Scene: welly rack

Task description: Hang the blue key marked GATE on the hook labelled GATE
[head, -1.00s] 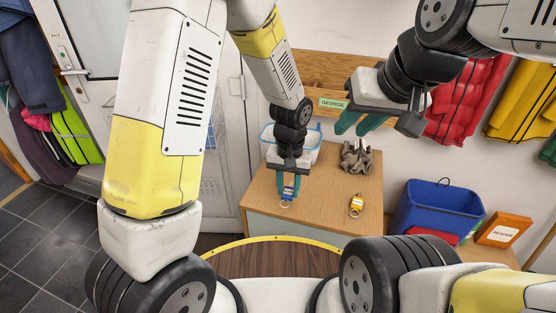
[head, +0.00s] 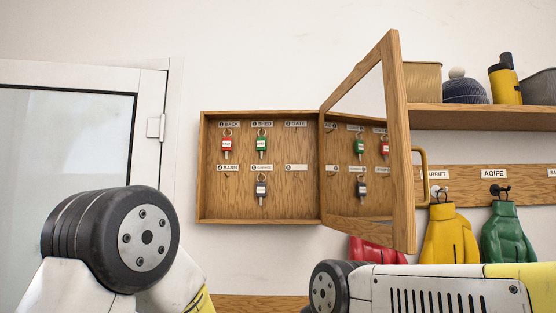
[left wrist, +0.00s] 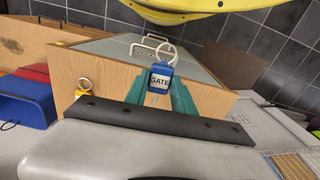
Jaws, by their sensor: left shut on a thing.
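The blue key tag marked GATE (left wrist: 161,80) is held between the green fingers of my left gripper (left wrist: 159,92), which is shut on it, in the left wrist view. Its metal ring points away from the gripper. In the head view the wooden key cabinet (head: 225,208) hangs on the wall with its glazed door (head: 402,150) swung open to the right. The GATE label (head: 295,124) is at the top right inside the cabinet, with no key below it. Neither gripper shows in the head view; my right gripper is out of view.
A red key (head: 226,145), a green key (head: 262,145) and a grey key (head: 261,190) hang inside the cabinet. The open door juts out before the shelf (head: 470,118) and coats. A yellow key (left wrist: 83,87) lies on the wooden top (left wrist: 100,75).

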